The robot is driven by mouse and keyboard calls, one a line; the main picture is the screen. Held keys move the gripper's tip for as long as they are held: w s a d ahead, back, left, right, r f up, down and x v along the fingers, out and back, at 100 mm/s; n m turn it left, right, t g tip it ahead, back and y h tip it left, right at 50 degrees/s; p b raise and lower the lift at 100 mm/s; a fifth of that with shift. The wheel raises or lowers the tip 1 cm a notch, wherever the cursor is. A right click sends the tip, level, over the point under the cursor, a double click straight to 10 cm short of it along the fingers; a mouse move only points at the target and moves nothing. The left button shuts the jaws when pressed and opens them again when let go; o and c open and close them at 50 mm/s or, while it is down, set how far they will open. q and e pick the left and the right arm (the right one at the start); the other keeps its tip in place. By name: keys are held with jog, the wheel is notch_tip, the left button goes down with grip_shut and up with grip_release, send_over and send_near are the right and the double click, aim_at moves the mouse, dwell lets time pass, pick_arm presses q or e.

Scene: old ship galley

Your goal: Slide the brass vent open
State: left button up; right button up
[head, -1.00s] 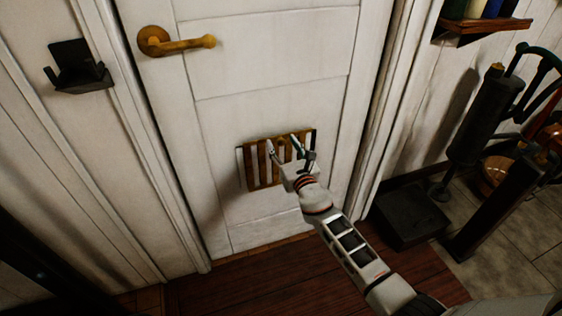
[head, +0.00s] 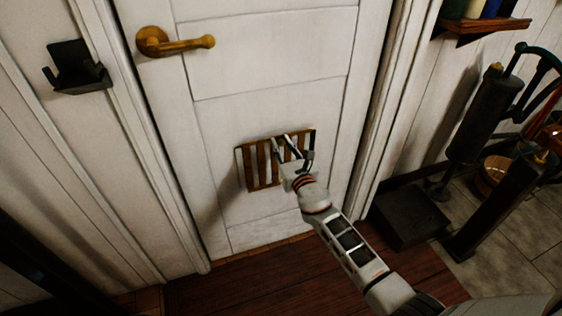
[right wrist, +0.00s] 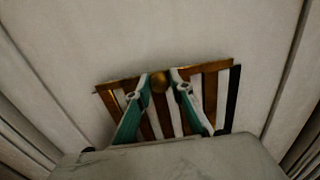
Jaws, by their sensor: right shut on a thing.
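The brass vent (head: 262,164) is a slatted grille low on the white door, with brass bars and pale gaps between them. In the right wrist view the vent (right wrist: 209,92) also shows a dark strip at its right end. My right gripper (head: 284,144) is at the middle of the vent's upper part. In the right wrist view, its fingers are shut on a small round brass knob (right wrist: 158,81), one finger on each side. The fingers and wrist hide some of the bars. My left gripper is not in view.
A brass lever handle (head: 176,42) is higher on the door (head: 280,50). A black wall bracket (head: 77,68) is at the left. A dark box (head: 410,217) and a black pump (head: 478,125) stand right of the door frame. The floor below the door is clear.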

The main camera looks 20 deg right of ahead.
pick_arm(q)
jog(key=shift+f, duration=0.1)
pick_arm(e)
jog(key=shift+a, duration=1.35)
jog(key=o, duration=1.3)
jog(key=shift+a, duration=0.1)
jog(key=shift+o, duration=0.2)
pick_arm(q)
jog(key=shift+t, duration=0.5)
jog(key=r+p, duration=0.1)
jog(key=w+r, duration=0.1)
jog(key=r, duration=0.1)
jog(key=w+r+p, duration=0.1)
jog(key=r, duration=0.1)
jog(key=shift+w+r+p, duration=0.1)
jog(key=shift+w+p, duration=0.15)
jog(key=shift+p, duration=0.05)
pick_arm(e)
jog(key=s, duration=1.1)
jog(key=shift+d, duration=0.3)
